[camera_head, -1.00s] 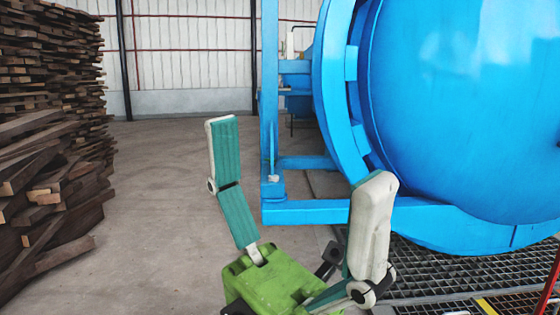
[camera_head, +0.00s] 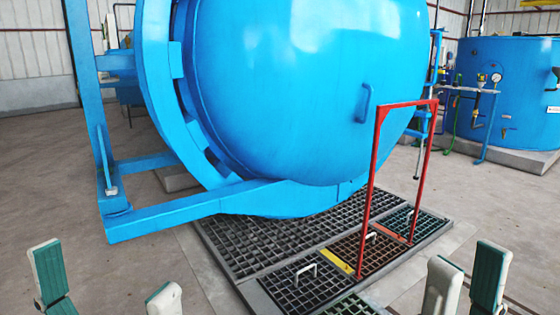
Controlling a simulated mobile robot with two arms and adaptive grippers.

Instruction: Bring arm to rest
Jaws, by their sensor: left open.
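My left gripper (camera_head: 105,268) is at the lower left of the head view, with its two pale, green-padded fingers wide apart and nothing between them. My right gripper (camera_head: 468,256) is at the lower right, its fingers also apart and empty. Both point upward, and their bases are cut off by the bottom edge. The big blue autoclave door (camera_head: 300,90) with its handle (camera_head: 365,103) stands beyond both grippers. Neither gripper appears to touch anything.
A red rail frame (camera_head: 376,150) stands on the floor grating (camera_head: 270,245) in front of the door. The autoclave's blue support frame (camera_head: 180,212) reaches out to the left. A blue tank (camera_head: 510,85) with gauges stands at the back right. Concrete floor (camera_head: 50,175) is clear at left.

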